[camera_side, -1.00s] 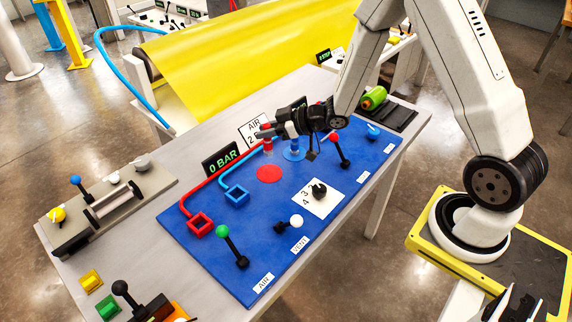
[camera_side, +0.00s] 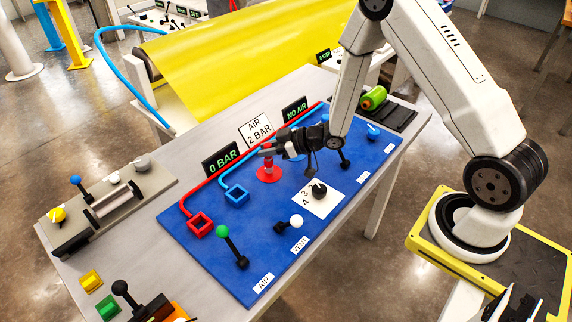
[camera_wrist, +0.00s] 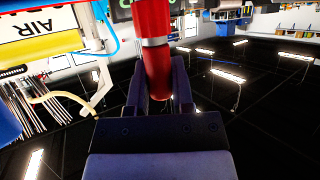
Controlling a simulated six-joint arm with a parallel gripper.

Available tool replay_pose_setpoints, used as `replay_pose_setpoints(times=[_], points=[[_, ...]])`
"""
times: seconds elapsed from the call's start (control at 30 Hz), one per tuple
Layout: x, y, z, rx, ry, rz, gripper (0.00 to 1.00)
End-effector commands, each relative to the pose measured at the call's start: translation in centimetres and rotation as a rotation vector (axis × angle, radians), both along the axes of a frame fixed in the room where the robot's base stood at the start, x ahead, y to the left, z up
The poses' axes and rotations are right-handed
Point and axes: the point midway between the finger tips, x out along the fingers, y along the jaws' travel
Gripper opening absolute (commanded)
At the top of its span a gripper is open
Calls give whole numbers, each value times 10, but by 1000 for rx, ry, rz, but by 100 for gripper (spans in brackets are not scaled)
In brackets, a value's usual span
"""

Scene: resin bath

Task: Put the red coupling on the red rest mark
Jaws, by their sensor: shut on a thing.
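The red coupling (camera_wrist: 157,60) is upright between my gripper's fingers in the wrist view, a grey band around it. In the side view the red coupling (camera_side: 268,164) is directly over the round red rest mark (camera_side: 268,178) on the blue board. It looks very near or touching the mark; I cannot tell which. My gripper (camera_side: 267,151) is shut on the coupling's upper part and reaches in from the right. The fingers also show in the wrist view (camera_wrist: 158,92).
Signs (camera_side: 256,130) stand behind my gripper. A blue piece (camera_side: 296,157) behind it is partly hidden.

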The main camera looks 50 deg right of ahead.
Motion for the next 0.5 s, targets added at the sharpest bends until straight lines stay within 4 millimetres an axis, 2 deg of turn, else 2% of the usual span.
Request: replay_pose_setpoints(times=[0.1, 0.5], points=[[0, 0, -6, 0, -1, 0, 0], [0, 0, -9, -1, -2, -1, 0]])
